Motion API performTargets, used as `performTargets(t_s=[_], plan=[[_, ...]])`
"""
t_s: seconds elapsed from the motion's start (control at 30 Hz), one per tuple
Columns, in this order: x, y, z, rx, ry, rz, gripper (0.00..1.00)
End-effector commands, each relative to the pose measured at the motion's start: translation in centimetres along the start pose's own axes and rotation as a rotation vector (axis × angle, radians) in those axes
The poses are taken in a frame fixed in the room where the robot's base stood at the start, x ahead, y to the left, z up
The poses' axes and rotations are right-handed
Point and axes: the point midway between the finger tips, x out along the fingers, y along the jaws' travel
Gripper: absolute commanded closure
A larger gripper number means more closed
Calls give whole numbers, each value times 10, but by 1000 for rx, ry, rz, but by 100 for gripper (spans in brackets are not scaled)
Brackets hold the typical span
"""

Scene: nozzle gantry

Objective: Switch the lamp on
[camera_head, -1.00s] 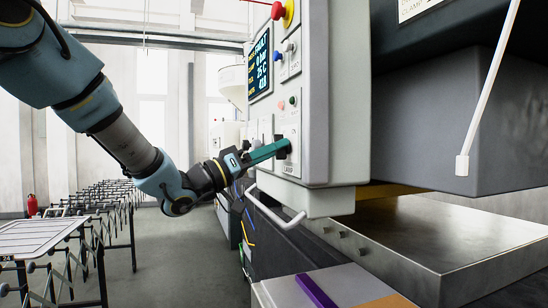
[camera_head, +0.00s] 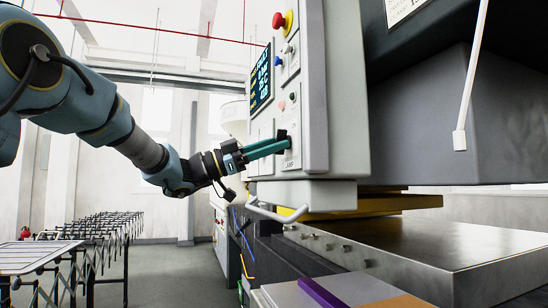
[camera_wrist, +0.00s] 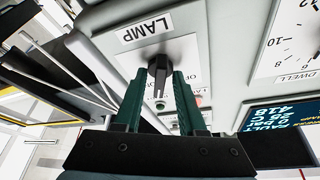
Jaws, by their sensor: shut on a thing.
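The fingers partly hide the plate's markings, so I cannot tell which one the knob points to.
The control panel (camera_head: 345,110) also carries a red emergency button (camera_head: 280,20), a blue button (camera_head: 278,61) and a display (camera_head: 261,78). A handle bar (camera_head: 276,212) runs below it. A purple block (camera_head: 321,293) lies at the front. A roller table (camera_head: 40,257) stands at left.

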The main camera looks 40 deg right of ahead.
Motion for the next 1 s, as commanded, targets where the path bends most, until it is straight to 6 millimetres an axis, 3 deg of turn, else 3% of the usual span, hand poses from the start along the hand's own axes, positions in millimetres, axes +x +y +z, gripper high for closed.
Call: performTargets(t_s=[0.3, 0.8, 0.83, 1.0], plan=[[0, 0, 1, 94, 1, 41, 100], [0, 0, 0, 109, 1, 47, 100], [0, 0, 0, 109, 1, 47, 57], [0, -1, 0, 108, 1, 46, 54]])
